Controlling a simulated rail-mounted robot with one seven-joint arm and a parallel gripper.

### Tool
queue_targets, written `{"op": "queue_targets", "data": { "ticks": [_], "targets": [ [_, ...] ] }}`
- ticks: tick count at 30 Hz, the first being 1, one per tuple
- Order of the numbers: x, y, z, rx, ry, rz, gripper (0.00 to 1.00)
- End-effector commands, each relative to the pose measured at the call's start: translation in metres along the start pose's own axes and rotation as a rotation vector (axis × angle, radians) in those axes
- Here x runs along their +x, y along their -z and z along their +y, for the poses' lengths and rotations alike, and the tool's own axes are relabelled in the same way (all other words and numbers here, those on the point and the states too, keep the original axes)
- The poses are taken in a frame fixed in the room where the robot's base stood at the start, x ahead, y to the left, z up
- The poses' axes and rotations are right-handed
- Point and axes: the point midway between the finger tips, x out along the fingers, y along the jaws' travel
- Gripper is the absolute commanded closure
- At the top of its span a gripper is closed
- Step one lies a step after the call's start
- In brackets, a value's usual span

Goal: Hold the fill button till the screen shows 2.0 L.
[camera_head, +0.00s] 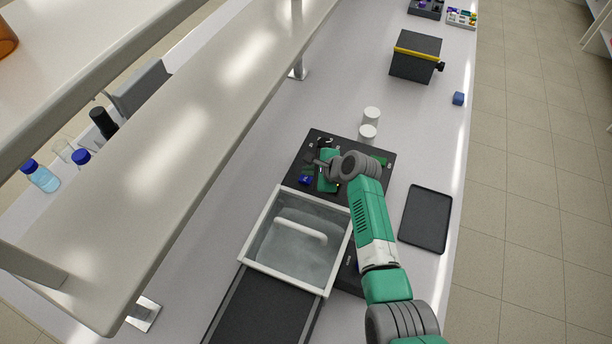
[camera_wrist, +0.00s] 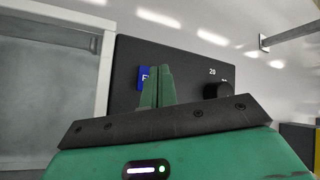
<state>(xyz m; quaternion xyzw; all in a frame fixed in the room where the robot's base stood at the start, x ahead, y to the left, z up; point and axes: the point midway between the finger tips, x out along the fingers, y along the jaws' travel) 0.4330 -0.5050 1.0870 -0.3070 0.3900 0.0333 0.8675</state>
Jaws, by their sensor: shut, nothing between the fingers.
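A dark control panel (camera_head: 318,135) stands at the far end of the white-rimmed tank. A blue button (camera_head: 305,180) sits at its left front corner; in the wrist view the blue piece (camera_wrist: 143,73) carries a partly hidden white label starting with "F". My gripper (camera_wrist: 158,72) is shut and empty, its green fingers right beside the blue piece and covering part of it. I cannot tell whether they touch or press it. In the head view my gripper (camera_head: 318,166) is over the panel. A small greenish display (camera_head: 380,161) is partly hidden by my arm; its reading is not legible.
A black knob (camera_wrist: 216,91) with a "20" mark stands on the panel. Two white cylinders (camera_head: 370,122) stand behind the panel, and a black tray (camera_head: 426,218) lies to the right. A shelf (camera_head: 200,150) overhangs the left.

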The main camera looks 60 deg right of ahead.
Motion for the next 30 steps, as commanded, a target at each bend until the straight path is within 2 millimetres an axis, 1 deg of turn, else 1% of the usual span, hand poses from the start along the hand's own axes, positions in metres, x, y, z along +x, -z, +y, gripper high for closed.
{"op": "queue_targets", "data": {
  "ticks": [3,13,30],
  "targets": [
    [-0.011,-0.008,-0.008,0.0,0.001,0.0,1.0],
    [-0.034,-0.025,-0.025,-0.001,0.0,0.0,1.0],
    [-0.033,-0.024,-0.024,0.0,0.0,0.0,1.0]
  ]
}}
